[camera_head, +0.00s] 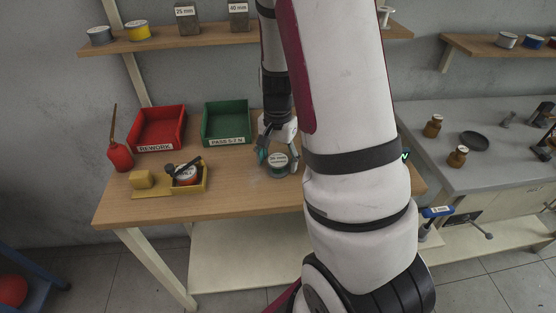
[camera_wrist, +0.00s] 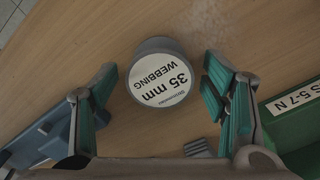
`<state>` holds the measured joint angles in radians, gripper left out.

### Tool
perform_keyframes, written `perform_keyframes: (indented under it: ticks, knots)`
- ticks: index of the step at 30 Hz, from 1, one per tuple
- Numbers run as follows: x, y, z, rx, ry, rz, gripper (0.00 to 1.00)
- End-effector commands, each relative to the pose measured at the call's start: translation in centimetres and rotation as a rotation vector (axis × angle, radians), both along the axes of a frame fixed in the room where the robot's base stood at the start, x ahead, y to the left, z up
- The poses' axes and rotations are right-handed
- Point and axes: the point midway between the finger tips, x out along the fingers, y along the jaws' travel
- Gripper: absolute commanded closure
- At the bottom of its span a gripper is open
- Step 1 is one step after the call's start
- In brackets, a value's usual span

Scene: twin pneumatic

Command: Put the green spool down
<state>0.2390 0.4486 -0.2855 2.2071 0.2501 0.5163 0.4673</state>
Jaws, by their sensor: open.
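A grey-green spool (camera_head: 278,166) with a white top label stands upright on the wooden table, right of the green tray. In the wrist view the spool (camera_wrist: 160,78) reads "35 mm WEBBING" and rests on the bare wood. My gripper (camera_head: 278,152) is open, with its green-padded fingers on either side of the spool. In the wrist view the open fingers of my gripper (camera_wrist: 160,68) show gaps to the spool on both sides. Nothing is held.
A red "REWORK" tray (camera_head: 157,147) and a green "PASS 5-7 N" tray (camera_head: 226,141) stand at the back, both empty. A yellow fixture (camera_head: 206,172) holds another spool at left, near a red oil can (camera_head: 119,154). A blue-grey object (camera_wrist: 45,135) lies beside my left finger.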

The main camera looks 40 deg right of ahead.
Motion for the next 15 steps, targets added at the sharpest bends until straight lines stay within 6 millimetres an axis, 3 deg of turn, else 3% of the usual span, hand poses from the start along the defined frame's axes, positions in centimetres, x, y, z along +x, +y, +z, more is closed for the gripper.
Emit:
perform_keyframes:
  ticks: [15]
  knots:
    - [0.1, 0.0, 9.7, -0.002, -0.005, -0.001, 0.32]
